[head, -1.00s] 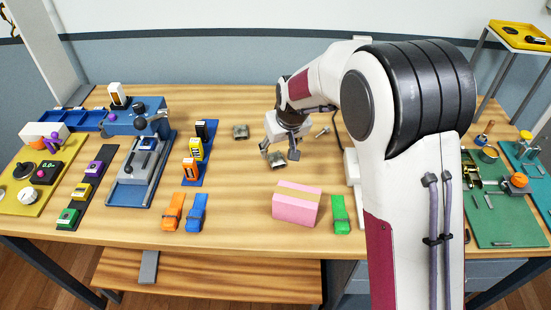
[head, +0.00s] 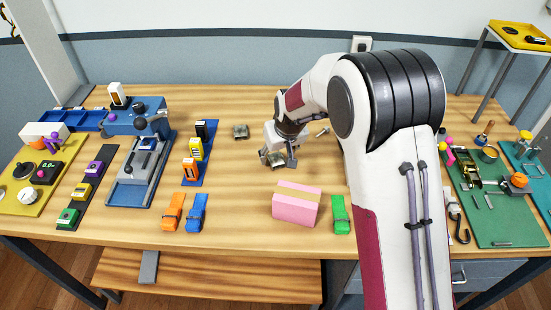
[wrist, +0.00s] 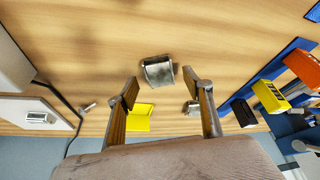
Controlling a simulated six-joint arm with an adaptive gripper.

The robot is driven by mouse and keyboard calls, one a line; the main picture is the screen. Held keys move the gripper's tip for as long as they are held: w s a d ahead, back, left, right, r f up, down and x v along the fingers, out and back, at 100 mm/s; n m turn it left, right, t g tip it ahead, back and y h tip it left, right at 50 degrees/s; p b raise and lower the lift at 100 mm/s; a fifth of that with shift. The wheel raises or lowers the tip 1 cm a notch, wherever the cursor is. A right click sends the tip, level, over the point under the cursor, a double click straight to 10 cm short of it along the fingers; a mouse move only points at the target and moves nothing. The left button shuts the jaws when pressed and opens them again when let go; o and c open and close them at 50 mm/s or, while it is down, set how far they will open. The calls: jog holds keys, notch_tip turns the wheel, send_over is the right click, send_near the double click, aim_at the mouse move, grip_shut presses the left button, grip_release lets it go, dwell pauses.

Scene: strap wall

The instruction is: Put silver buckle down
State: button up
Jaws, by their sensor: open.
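My gripper (head: 277,158) is open over the middle of the table. A silver buckle (head: 277,163) lies on the wood at its fingertips, partly covered by the fingers in the head view. In the wrist view the same buckle (wrist: 158,72) shows just ahead of the two spread fingers, in line with the gap between them. No finger is seen closed on it. A second silver buckle (head: 240,131) lies further back and left; in the wrist view a small silver piece (wrist: 192,107) shows beside the right finger.
A pink block (head: 296,205) and a green clip (head: 340,214) stand in front. Orange (head: 172,212) and blue (head: 197,212) clips lie left of them. A blue strip with coloured blocks (head: 194,155) is left of my gripper. A small bolt (head: 322,132) lies behind right.

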aim_at(277, 158)
jog(key=shift+x, duration=0.85)
jog(key=c, duration=1.3)
jog(key=shift+r, duration=0.1)
jog(key=shift+c, duration=0.2)
notch_tip(277, 158, up, 10)
